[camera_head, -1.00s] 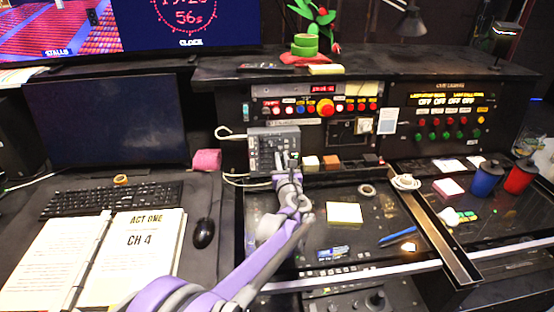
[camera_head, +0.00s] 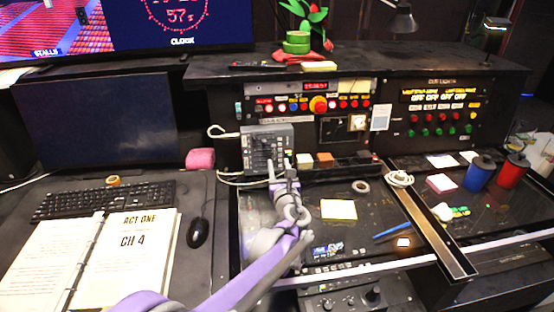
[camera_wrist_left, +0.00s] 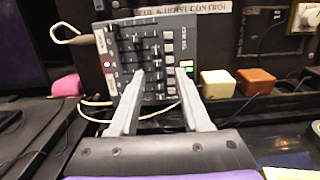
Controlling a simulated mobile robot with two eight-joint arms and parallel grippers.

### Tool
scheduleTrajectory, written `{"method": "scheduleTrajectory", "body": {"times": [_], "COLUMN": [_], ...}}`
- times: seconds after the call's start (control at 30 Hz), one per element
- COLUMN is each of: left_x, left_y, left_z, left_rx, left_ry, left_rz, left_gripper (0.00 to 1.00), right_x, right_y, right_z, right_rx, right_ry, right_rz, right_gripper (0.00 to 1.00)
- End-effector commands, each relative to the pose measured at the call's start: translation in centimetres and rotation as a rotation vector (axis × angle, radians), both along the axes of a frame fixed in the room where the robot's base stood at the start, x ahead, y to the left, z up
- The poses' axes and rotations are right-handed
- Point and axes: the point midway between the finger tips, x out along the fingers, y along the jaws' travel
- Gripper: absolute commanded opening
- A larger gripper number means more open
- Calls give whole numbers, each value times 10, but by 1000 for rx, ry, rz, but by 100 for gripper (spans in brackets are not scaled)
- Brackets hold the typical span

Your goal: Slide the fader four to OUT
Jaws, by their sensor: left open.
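My left gripper (camera_head: 278,164) is open in front of the box's lower part. In the left wrist view, the left gripper's (camera_wrist_left: 161,76) two fingers stand apart with nothing between them and hide part of the lower panel. Contact with a cap cannot be told. My right gripper is not in view.
A white block (camera_wrist_left: 218,83) and an orange block (camera_wrist_left: 256,81) sit right of the box. A pale cable (camera_head: 222,131) loops at its left. A pink roll (camera_head: 200,158), a mouse (camera_head: 197,232) and a yellow note pad (camera_head: 338,209) lie around the arm.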

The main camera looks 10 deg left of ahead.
Motion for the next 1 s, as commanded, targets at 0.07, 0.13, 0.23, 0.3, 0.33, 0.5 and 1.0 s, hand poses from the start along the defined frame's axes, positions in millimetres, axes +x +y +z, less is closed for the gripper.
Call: {"method": "scheduleTrajectory", "body": {"times": [0.07,0.13,0.23,0.3,0.33,0.5,1.0], "left_x": [-17,-30,-44,-50,-53,-58,-57], "left_y": [-6,-9,-13,-15,-16,-17,-17], "left_z": [0,0,0,0,0,0,0], "left_rx": [1,1,0,0,0,1,1], "left_ry": [0,0,0,0,0,0,0], "left_rz": [-3,-2,-2,-1,-1,-1,0], "left_gripper": [48,48,48,48,48,48,48], "right_x": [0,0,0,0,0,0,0], "right_y": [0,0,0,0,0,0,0], "right_z": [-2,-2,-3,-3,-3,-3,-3], "right_rx": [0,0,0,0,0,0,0], "right_ry": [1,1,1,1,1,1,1], "right_rz": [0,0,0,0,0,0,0], "right_gripper": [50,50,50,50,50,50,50]}}
